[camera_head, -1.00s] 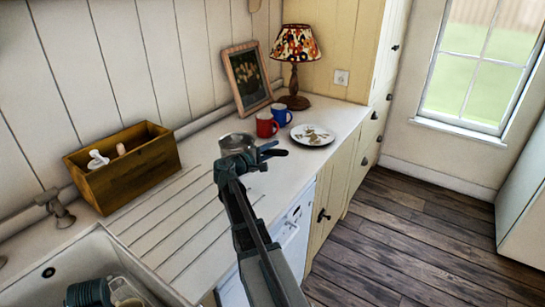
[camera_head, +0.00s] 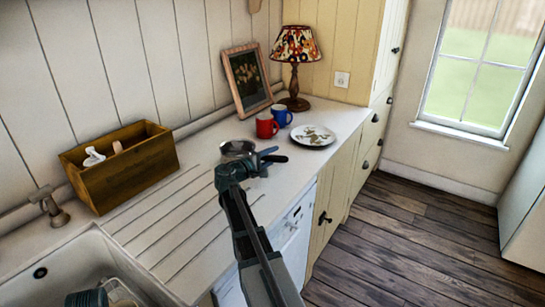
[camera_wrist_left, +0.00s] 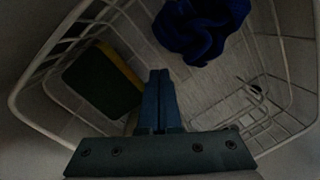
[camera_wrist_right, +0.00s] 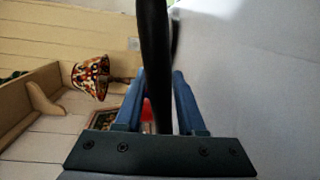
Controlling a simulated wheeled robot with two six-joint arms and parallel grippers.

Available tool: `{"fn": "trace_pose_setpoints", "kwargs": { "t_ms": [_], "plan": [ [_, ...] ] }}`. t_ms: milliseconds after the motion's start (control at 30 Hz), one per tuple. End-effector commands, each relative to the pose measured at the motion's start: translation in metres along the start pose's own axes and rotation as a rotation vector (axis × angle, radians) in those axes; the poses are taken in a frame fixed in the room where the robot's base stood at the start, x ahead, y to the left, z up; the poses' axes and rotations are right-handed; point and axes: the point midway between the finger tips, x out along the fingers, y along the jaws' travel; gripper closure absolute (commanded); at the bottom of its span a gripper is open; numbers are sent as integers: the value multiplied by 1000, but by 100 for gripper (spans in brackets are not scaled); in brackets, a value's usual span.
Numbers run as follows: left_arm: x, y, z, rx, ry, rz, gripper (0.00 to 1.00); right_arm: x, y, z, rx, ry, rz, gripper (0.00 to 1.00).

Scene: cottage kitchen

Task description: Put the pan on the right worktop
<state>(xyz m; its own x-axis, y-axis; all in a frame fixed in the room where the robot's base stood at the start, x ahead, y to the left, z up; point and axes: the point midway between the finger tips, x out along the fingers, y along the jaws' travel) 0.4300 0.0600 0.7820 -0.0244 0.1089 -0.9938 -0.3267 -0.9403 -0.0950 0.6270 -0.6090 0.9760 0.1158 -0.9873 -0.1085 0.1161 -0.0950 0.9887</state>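The grey pan (camera_head: 238,149) is over the worktop (camera_head: 316,158), just beyond the ridged draining area. Its black handle (camera_wrist_right: 152,50) runs between the fingers of my right gripper (camera_wrist_right: 158,76) in the right wrist view. My right gripper also shows in the head view (camera_head: 268,156), beside the pan, and appears shut on the handle. The arm and gripper hide part of the pan, and I cannot tell whether its base touches the worktop. My left gripper (camera_wrist_left: 162,74) is shut and empty in the left wrist view, above a white wire basket (camera_wrist_left: 62,50).
A red mug (camera_head: 265,126), a blue mug (camera_head: 281,116) and a patterned plate (camera_head: 312,135) stand beyond the pan. Behind them are a lamp (camera_head: 295,50) and a picture frame (camera_head: 246,80). A wooden box (camera_head: 128,175) and sink (camera_head: 75,255) are at left. Blue cloth (camera_wrist_left: 198,28) lies in the basket.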

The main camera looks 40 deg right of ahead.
Motion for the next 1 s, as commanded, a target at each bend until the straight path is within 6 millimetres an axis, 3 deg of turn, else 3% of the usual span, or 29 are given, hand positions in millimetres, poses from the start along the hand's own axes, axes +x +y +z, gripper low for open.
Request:
{"fn": "trace_pose_setpoints", "kwargs": {
  "t_ms": [100,433,1000],
  "plan": [
    [0,0,0,0,0,0,100,0,0,0,0,0,0,42],
    [-4,0,0,0,0,0,100,-1,4,0,0,0,0,42],
    [-14,-1,1,0,0,0,100,-102,3,1,-1,2,0,42]
  ]
}}
